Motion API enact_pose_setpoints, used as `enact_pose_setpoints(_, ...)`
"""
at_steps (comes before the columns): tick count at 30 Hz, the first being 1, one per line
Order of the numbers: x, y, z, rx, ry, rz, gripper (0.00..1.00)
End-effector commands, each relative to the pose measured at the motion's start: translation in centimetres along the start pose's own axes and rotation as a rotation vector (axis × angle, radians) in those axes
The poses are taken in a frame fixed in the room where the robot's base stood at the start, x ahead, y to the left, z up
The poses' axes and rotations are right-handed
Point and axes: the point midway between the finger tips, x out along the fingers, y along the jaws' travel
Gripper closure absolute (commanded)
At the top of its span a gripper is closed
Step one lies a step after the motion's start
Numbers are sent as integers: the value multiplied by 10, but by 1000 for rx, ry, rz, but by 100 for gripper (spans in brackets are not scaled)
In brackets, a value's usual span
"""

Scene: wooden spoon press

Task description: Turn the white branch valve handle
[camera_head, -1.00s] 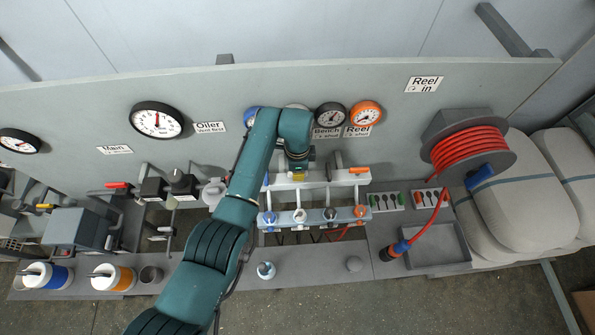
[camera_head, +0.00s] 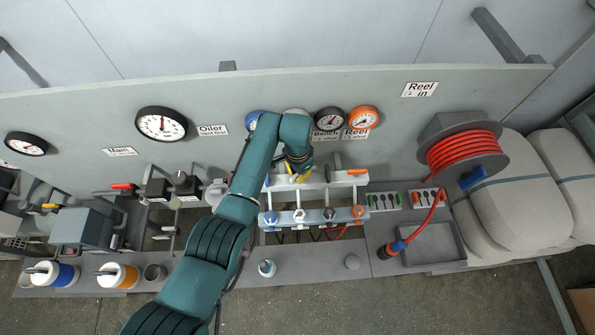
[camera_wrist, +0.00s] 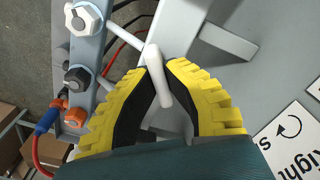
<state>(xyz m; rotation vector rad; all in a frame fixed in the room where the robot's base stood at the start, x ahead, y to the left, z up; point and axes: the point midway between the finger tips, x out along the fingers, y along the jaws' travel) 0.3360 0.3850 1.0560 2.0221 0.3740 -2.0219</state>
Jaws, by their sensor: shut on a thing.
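The white branch valve handle (camera_wrist: 160,84) is a slim white lever in the middle of the wrist view, with a white stem running to the upper left. My gripper (camera_wrist: 160,68) has two yellow fingers with black pads, one on each side of the lever, and is shut on it. In the head view my gripper (camera_head: 299,169) is at the upper bar of the valve manifold (camera_head: 336,185), and it mostly hides the lever there.
The manifold's lower bar carries blue, white, black and orange fittings (camera_head: 329,214). An orange handle (camera_head: 357,171) is just right of my gripper. Gauges (camera_head: 330,120) are on the panel behind. A red hose reel (camera_head: 463,152) stands at the right, with a grey tray (camera_head: 432,245) below.

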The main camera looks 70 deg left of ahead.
Motion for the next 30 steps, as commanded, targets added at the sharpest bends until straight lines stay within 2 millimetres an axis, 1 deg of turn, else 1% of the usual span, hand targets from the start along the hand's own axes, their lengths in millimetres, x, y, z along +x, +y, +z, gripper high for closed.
enact_pose_setpoints(21,2,1,1,-666,-3,0,100)
enact_pose_setpoints(30,2,0,1,-859,-3,-1,100)
